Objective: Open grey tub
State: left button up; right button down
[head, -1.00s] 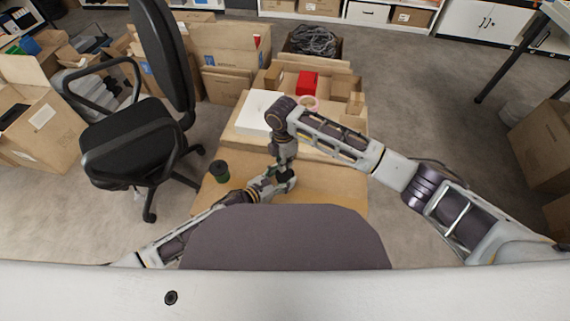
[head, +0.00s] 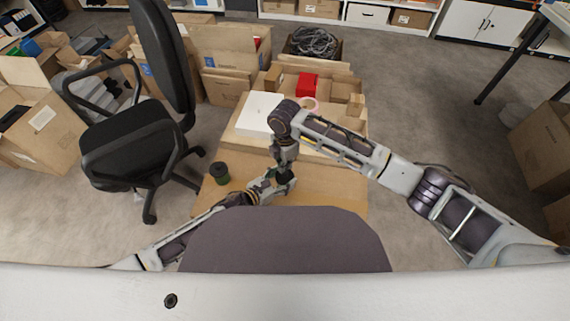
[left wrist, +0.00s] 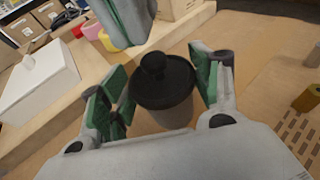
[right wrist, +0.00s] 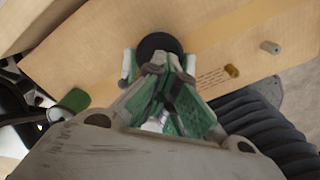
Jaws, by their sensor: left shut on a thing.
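The grey tub (left wrist: 172,115) stands on the brown tabletop, with a black knobbed lid (left wrist: 165,82) on it. My left gripper (left wrist: 165,88) is shut on the tub, its green-padded fingers on either side of it. In the head view my left gripper (head: 272,184) mostly hides the tub. My right gripper (right wrist: 165,68) points down close to the lid, which shows as a black disc (right wrist: 157,43) in the right wrist view. One right finger (left wrist: 125,18) shows beside and above the knob in the left wrist view. Whether the right fingers touch the knob is unclear.
A dark green cup (head: 219,171) stands left of the grippers. Small cylinders (left wrist: 308,98) stand to the right in the left wrist view. A black chair (head: 140,138) stands at left.

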jog(key=shift+r, duration=1.2)
dwell(0.6)
jog(key=shift+r, duration=1.9)
pick_arm(q)
jog(key=o, duration=1.5)
jog(key=shift+o, duration=0.2)
jog(key=shift+s, duration=0.15)
jog(key=v, duration=1.1)
jog(key=shift+s+a+r, duration=0.15)
jog(key=shift+a+r, duration=0.1)
